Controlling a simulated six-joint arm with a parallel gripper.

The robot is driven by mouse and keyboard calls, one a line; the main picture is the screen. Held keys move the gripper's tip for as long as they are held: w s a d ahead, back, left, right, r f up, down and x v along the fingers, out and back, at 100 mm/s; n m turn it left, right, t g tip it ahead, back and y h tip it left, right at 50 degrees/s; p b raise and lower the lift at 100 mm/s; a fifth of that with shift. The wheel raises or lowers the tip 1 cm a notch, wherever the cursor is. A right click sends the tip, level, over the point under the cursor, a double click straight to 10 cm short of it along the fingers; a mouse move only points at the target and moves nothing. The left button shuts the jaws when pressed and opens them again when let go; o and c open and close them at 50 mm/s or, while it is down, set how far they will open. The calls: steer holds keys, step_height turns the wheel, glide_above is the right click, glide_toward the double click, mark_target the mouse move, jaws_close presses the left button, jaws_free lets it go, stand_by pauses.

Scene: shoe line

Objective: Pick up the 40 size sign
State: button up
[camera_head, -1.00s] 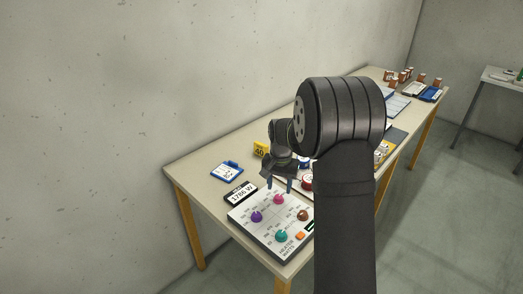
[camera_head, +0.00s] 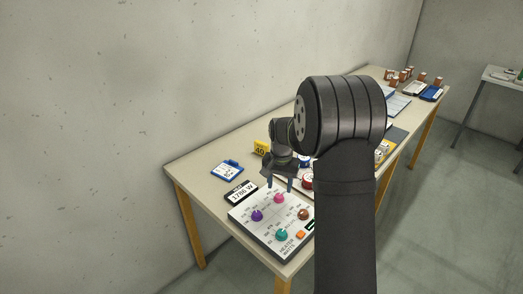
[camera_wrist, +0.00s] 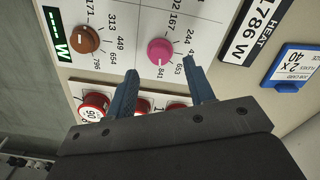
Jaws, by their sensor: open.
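The heater panel (camera_head: 263,225) has several coloured knobs. The 1786 W display (camera_head: 241,193) and blue job card (camera_head: 227,171) lie beside it. Red round items (camera_wrist: 95,106) sit close to my fingers. Bare tabletop (camera_head: 205,172) shows at the left.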

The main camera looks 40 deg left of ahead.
steer(key=w+a+r+m+y, duration=0.3)
steer(key=w+a+r+m, duration=0.2)
steer(key=w+a+m, duration=0.5)
steer(key=m+t+y, duration=0.2)
steer(key=m+y, duration=0.1)
steer(key=m, duration=1.1)
glide_toward(262, 143)
steer(key=x, duration=0.8)
steer(key=shift+a, duration=0.1)
jaws_close()
